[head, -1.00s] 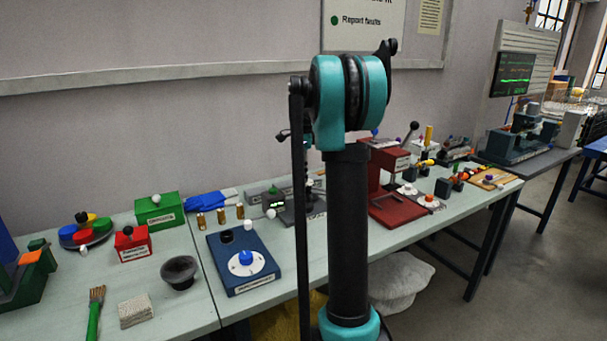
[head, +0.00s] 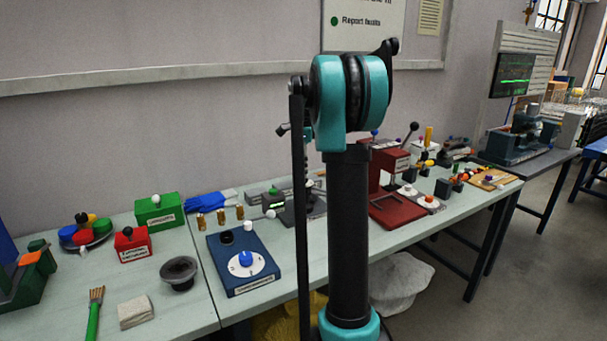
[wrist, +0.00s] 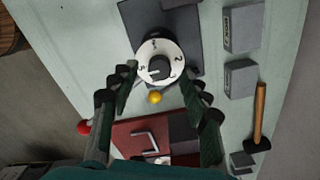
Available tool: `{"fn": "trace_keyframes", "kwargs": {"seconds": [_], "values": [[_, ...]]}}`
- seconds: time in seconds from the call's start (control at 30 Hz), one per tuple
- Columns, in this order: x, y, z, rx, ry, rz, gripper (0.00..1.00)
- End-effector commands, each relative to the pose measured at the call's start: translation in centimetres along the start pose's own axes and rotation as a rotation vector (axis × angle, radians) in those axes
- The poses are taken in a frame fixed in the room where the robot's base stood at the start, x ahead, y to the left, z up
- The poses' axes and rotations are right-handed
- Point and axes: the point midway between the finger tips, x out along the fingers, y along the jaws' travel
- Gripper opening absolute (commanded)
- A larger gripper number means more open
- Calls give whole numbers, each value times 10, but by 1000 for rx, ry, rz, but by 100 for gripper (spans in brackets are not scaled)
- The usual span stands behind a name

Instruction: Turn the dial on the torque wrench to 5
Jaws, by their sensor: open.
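In the wrist view a round white dial (wrist: 150,48) with dark marks and a dark centre knob (wrist: 158,68) sits on a dark grey plate (wrist: 190,20). Some marks look like digits, but they are too small to read surely. My gripper (wrist: 159,76) is open, with its two dark green fingers on the left and right of the dial's lower part. I cannot tell whether they touch the dial. A wrench shape cannot be made out. In the head view my arm hides most of my gripper and the area around it.
In the wrist view a yellow ball (wrist: 154,97) lies between the fingers, above a red fixture (wrist: 135,135). Grey blocks (wrist: 240,82) and a hammer (wrist: 260,105) lie to the right. In the head view a blue box with a white dial (head: 262,266) stands left of my arm.

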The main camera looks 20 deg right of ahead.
Motion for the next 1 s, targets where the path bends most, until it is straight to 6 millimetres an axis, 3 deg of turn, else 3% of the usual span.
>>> {"fn": "trace_keyframes", "kwargs": {"seconds": [0.3,0.5,1.0], "values": [[-65,0,0,0,0,0,47],[-90,0,0,0,0,0,47],[-97,0,0,0,0,0,47]]}}
